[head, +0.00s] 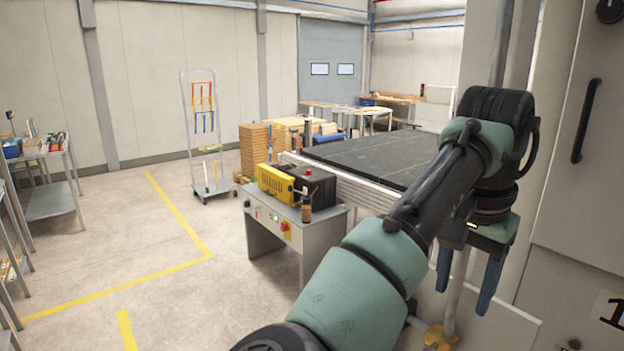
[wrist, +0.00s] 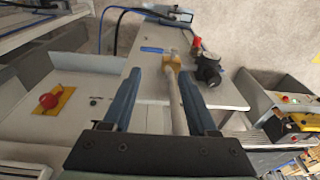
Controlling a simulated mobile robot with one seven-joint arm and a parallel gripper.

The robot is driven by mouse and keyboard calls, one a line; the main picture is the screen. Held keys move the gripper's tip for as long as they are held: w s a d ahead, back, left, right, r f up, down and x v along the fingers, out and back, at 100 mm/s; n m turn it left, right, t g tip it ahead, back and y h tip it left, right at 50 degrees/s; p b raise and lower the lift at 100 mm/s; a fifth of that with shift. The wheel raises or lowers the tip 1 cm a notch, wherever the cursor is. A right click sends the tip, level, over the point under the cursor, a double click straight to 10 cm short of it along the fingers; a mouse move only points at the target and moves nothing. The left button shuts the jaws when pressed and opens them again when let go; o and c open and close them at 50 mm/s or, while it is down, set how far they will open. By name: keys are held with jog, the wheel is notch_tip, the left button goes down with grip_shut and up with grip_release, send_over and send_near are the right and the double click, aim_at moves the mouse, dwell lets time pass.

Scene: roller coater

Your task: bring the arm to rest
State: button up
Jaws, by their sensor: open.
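My arm reaches up from the bottom of the head view and bends down at the right. My gripper (head: 463,290) hangs there with its two blue fingers apart, pointing down. In the wrist view my gripper (wrist: 163,75) is open. A pale pipe (wrist: 178,108) with a brass fitting shows in the gap between the fingers, and no grip on it is visible. I cannot tell how far the pipe is from the fingers. A blue lever (wrist: 152,50) sits beside the fitting.
A grey cabinet (head: 585,190) stands close on the right. A control bench (head: 283,226) with a yellow unit (head: 276,184) and a brown bottle (head: 306,211) is at centre. A black-topped conveyor (head: 370,157) lies behind it. Open floor (head: 150,275) is at left, near shelving (head: 50,200).

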jog(key=w+d+r+m+t+h, duration=0.1)
jog(key=w+d+r+t+h, duration=0.15)
jog(key=d, duration=0.25)
jog(key=w+d+r+t+h, duration=0.1)
jog(key=d+t+h, duration=0.15)
jog(key=d, duration=0.25)
notch_tip(320, 180, up, 12)
jog(key=a+n+t+h, duration=0.1)
jog(key=a+t+h, duration=0.2)
jog(key=t+h, duration=0.25)
jog(key=s+a+r+n+t+y, duration=0.1)
jog(key=s+a+r+n+t, duration=0.15)
jog(key=a+r+t, duration=0.35)
jog(key=s+a+r+n+t+y, duration=0.2)
jog(key=s+a+r+t, duration=0.15)
jog(key=a, duration=0.55)
jog(key=s+a+r+n+t+y, duration=0.4)
jog(key=s+a+y, duration=0.4)
jog(key=a, duration=0.4)
jog(key=shift+s+n+t, duration=0.85)
jog(key=shift+s+t, duration=0.05)
jog(key=shift+t, duration=0.2)
jog(key=shift+w+y, duration=0.1)
jog(key=shift+y, duration=0.15)
